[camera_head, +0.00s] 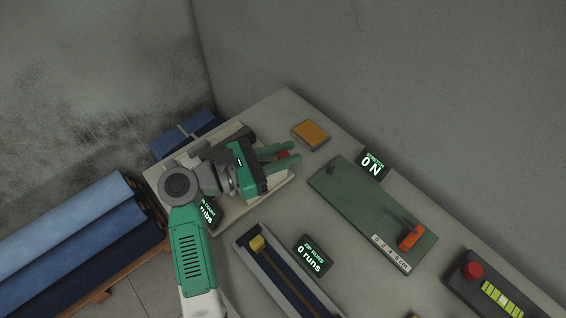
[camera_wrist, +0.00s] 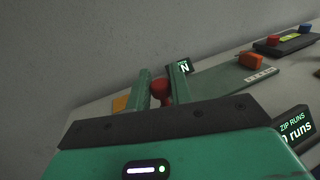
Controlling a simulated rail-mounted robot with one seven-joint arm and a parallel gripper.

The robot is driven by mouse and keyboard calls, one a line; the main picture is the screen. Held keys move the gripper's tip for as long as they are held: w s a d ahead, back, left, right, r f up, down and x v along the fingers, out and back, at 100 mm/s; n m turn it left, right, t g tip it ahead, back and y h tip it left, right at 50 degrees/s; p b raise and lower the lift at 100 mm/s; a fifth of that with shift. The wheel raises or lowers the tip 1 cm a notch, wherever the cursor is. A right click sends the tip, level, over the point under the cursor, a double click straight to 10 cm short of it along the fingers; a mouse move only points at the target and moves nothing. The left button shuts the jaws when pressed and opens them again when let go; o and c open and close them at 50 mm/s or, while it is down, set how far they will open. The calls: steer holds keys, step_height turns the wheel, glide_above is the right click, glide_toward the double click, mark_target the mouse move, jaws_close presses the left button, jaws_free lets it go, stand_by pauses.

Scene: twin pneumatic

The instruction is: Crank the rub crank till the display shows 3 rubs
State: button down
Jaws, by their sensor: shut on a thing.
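My gripper (camera_head: 285,156) is at the far left end of the bench with its two green fingers shut on the red knob (camera_head: 283,154) of the rub crank. In the wrist view the red knob (camera_wrist: 160,90) sits between the green fingers. The rest of the crank is hidden behind my gripper. The rub count display (camera_head: 207,212) is partly covered by my arm; "rubs" is partly readable, but its number is hidden.
A yellow-orange block (camera_head: 310,134) lies close beyond my fingers. To the right are a green stretch board (camera_head: 350,200) with an orange clamp (camera_head: 411,237), its display (camera_head: 372,164), and a zip rig (camera_head: 262,262) with a display (camera_head: 313,257) reading 0 runs. A red button (camera_head: 472,270) is farther right.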

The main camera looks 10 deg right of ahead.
steer(key=shift+s+a+f+m+g+y+b, duration=0.2)
steer(key=shift+s+m+g+b, duration=0.25)
steer(key=shift+m+g+b, duration=1.25)
steer(key=shift+s+a+r+m+g+y+b, duration=0.1)
steer(key=shift+s+a+m+g+b, duration=0.35)
steer(key=shift+g+b, duration=2.15)
steer(key=shift+s+a+f+m+g+y+b, duration=0.1)
steer(key=shift+s+m+g+b, duration=0.35)
steer(key=shift+m+g+b, duration=1.75)
steer(key=shift+r+n+t+b, duration=0.1)
steer(key=shift+n+t+b, duration=0.55)
steer(key=shift+b, duration=0.1)
steer(key=c, duration=1.3)
jaws_free()
